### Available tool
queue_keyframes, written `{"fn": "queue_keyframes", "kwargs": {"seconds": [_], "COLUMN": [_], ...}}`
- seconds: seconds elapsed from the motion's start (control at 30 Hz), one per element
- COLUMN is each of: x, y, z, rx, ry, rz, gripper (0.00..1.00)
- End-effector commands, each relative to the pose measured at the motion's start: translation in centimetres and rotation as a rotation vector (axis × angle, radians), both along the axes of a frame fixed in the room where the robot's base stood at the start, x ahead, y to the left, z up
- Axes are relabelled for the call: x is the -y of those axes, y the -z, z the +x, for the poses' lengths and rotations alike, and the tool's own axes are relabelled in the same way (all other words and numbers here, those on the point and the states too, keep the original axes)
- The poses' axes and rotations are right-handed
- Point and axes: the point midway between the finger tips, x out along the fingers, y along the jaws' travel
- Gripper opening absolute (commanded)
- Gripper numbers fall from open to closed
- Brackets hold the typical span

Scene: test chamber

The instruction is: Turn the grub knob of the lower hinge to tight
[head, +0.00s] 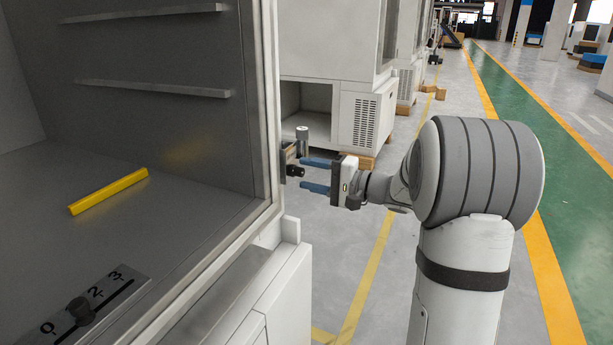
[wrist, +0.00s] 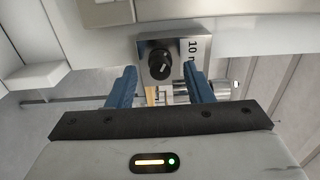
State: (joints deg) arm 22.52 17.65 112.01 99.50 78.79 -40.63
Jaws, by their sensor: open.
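The lower hinge (wrist: 144,46) is a small metal block on the chamber's door frame edge, with a label reading "10" and more letters cut off. Its black grub knob (wrist: 160,65) has a pale pointer mark and sits near the middle of the plate. In the head view the hinge (head: 287,158) shows at the frame edge, with the dark knob (head: 295,171) facing my gripper. My gripper (head: 317,175) is open, its two blue fingers pointing at the hinge. In the wrist view the fingertips (wrist: 164,82) lie either side of the knob's line, apparently without touching it.
A metal cylinder (head: 302,140) stands up from the hinge. The open chamber holds a yellow bar (head: 109,191) on its floor and a slider scale (head: 98,304) at the front. Other cabinets (head: 340,105) stand behind. The floor (head: 345,235) below my gripper is clear.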

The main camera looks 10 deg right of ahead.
Motion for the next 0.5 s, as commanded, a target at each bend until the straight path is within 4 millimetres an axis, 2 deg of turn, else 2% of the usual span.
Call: {"fn": "queue_keyframes", "kwargs": {"seconds": [0.13,0.4,0.5], "x": [-0.93,-1.06,-1.04], "y": [0.03,0.01,0.01], "z": [0.64,0.75,0.74], "rx": [-0.001,-0.001,-0.001], "ry": [-0.001,0.000,0.000], "rz": [0.001,0.000,0.000], "gripper": [0.47,0.47,0.39]}}
